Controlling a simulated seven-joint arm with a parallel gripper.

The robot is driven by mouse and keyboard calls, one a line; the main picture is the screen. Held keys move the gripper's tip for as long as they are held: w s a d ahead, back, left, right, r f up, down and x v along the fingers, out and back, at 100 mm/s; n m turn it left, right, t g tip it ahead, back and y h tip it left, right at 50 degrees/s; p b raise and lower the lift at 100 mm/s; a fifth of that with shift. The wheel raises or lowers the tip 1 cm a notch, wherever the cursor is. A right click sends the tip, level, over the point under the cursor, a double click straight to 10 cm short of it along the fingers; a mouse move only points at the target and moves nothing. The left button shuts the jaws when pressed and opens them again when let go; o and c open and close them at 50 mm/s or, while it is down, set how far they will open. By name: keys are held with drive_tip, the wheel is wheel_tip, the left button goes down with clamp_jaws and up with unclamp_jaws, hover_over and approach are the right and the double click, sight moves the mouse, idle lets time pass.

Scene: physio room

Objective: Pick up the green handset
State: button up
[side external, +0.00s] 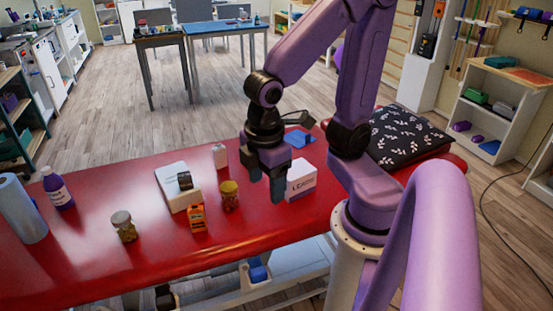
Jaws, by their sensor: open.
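I cannot make out a green handset on the red treatment table (110,270); it may be hidden behind my gripper or the white box. My gripper (264,183) is open, pointing down over the middle of the table. Its fingers are just left of the white box marked LEADS (301,180) and overlap its left edge in the picture. Whether they touch anything is not clear. Left of the gripper stands a small amber jar (229,195) with a yellowish lid.
An orange box-shaped item (197,217), a white case (172,196) with a dark roll, a second jar (124,227), a small white bottle (219,156), a purple bottle (57,187) and a blue roll (20,210) stand left. A blue item (298,139) and dark leaf-patterned pillow (408,137) lie right.

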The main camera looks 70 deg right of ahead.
drive_tip(key=w+d+f+g+h, duration=0.15)
drive_tip(key=w+d, duration=0.25)
drive_tip(key=w, duration=0.4)
drive_tip(key=w+d+f+h, duration=0.3)
drive_tip(key=w, duration=0.5)
drive_tip(key=w+d+f+g+h, duration=0.1)
drive_tip(key=w+d+f+h, duration=0.2)
drive_tip(key=w, duration=0.5)
drive_tip(key=w+d+f+m+g+h, duration=0.1)
drive_tip(key=w+d+f, duration=0.15)
drive_tip(key=d, duration=0.45)
drive_tip(key=w+d+f+g+h, duration=0.1)
drive_tip(key=w+d+f, duration=0.1)
drive_tip(key=d+f, duration=0.35)
drive_tip(key=shift+s+d+f+g+h, duration=0.2)
drive_tip(key=shift+s+d+f+g, duration=0.4)
drive_tip(key=shift+s+d+f, duration=2.65)
drive_tip(key=shift+s+d+f+g+h, duration=0.15)
drive_tip(key=shift+s+d+f+g, duration=0.45)
drive_tip(key=shift+d, duration=5.2)
drive_tip(key=shift+s+d+f+g+h, duration=0.2)
drive_tip(key=shift+s+d+f+g, duration=0.45)
drive_tip(key=shift+s+d+f, duration=2.6)
drive_tip(key=w+d+r, duration=0.2)
drive_tip(key=r, duration=0.1)
drive_tip(key=shift+w+d, duration=0.2)
drive_tip(key=shift+d, duration=0.05)
clamp_jaws()
